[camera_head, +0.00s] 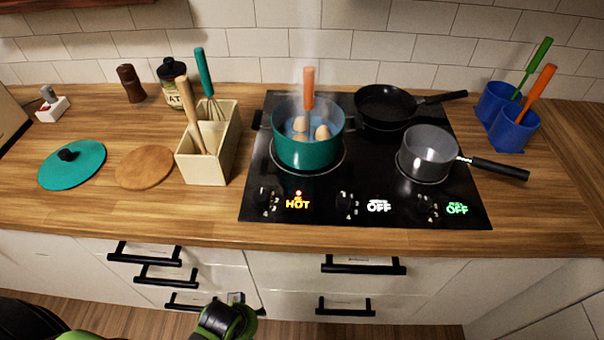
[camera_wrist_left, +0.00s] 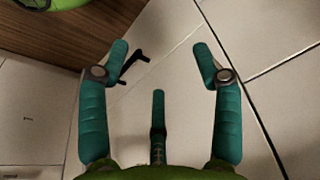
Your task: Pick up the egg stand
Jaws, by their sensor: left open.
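A teal pot (camera_head: 308,148) stands on the back left of the black cooktop, with pale eggs (camera_head: 322,132) in its water. An upright orange handle (camera_head: 309,88) rises from the middle of the pot between the eggs. It may belong to the egg stand; its lower part is hidden in the pot. In the left wrist view my left gripper (camera_wrist_left: 160,62) is open and empty, its teal fingers spread in front of white cabinet fronts. In the head view, part of my green and black arm is low at the bottom edge, below the counter and away from the pot. My right gripper is not in view.
A black pan (camera_head: 385,106) and a grey saucepan (camera_head: 428,151) share the cooktop (camera_head: 330,205). Blue holders (camera_head: 514,128) with green and orange handles stand right. A utensil box (camera_head: 208,165), wooden disc (camera_head: 145,167) and teal lid (camera_head: 72,167) are left. Black drawer handles (camera_head: 363,265) jut out below.

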